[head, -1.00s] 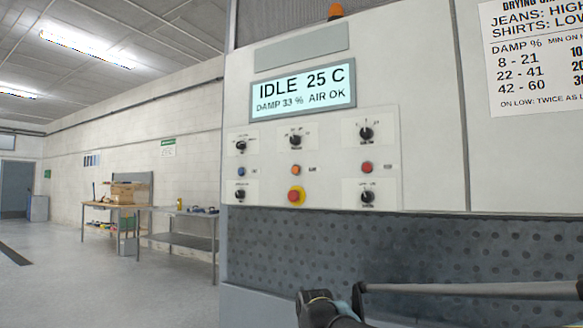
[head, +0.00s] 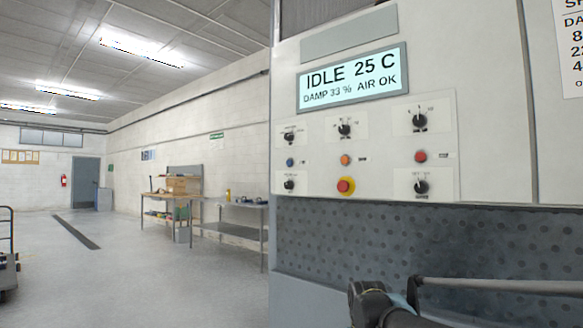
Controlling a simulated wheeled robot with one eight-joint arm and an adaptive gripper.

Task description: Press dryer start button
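The dryer's control panel (head: 318,178) is on the white machine front, facing me. A row of small buttons holds a blue button (head: 290,162) at the left, an orange button (head: 345,160) in the middle and a red button (head: 420,156) at the right. Their labels are too small to read. Below the orange one is a larger red mushroom button (head: 346,186) on a yellow base. The display (head: 352,77) reads IDLE 25 C, DAMP 33 %, AIR OK. A dark part of my arm shows low in the picture, below the panel. No gripper fingers are visible.
Several black knobs, such as the top right knob (head: 418,121), surround the buttons. A grey bar (head: 500,284) crosses the lower right before the dotted grey panel (head: 400,240). A workbench (head: 235,232) stands left behind the machine. The floor (head: 120,285) at left is mostly open.

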